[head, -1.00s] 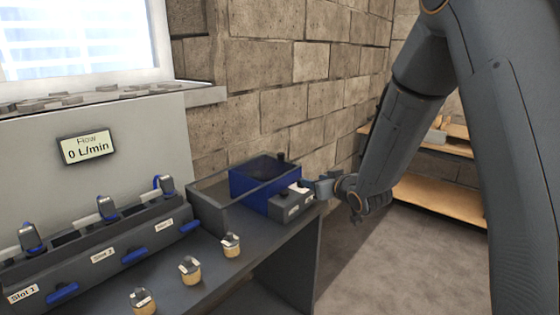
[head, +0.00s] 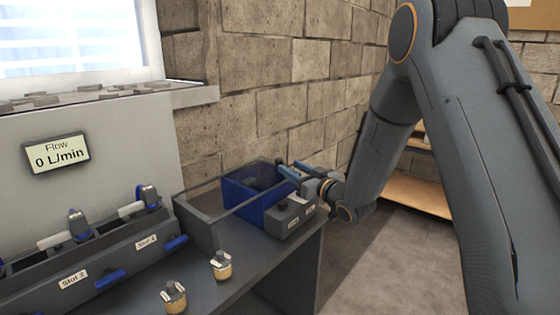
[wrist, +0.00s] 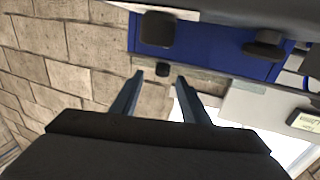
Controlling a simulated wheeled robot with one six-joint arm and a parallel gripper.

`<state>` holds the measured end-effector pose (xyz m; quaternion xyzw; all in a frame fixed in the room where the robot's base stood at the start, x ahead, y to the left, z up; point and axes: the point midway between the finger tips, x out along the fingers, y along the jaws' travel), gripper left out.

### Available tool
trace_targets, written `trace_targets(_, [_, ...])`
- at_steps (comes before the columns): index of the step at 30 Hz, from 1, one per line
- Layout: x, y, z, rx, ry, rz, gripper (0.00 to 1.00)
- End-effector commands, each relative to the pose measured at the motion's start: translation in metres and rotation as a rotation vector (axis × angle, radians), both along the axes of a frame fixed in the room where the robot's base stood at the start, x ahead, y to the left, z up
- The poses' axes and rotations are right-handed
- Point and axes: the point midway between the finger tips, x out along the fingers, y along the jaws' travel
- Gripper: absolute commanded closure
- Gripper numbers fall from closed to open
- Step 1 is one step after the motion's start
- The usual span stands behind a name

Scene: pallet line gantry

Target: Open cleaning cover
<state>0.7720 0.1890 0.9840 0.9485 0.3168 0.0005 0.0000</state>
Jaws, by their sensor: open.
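A blue box with a dark top (head: 247,190) stands in a grey open-topped tray on the bench; I take the dark top for the cleaning cover, but its edges are unclear. In the wrist view the blue part (wrist: 205,42) lies across the top, with dark knobs near it. A small black knob (wrist: 163,70) shows just beyond my fingertips, lined up with the gap between them. My gripper (head: 292,171) is at the right rear of the blue box, and it also shows in the wrist view (wrist: 160,77), open and empty. Contact with the knob cannot be told.
A small grey box with labels (head: 292,217) sits at the tray's right front. Two capped tan pieces, one (head: 221,266) near the tray, stand on the bench. A slotted rack (head: 110,255) and a flow display (head: 56,152) are left. The brick wall is close behind.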

Motion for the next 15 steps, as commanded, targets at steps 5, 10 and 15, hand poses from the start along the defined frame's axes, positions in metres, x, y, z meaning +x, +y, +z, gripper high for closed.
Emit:
trace_targets(5, [0.018, 0.021, 0.001, 0.0, 0.0, 0.008, 0.59])
trace_targets(10, [0.038, 0.036, 0.0, 0.0, 0.001, 0.007, 0.59])
trace_targets(15, [0.052, 0.044, 0.0, -0.001, 0.001, 0.005, 0.59])
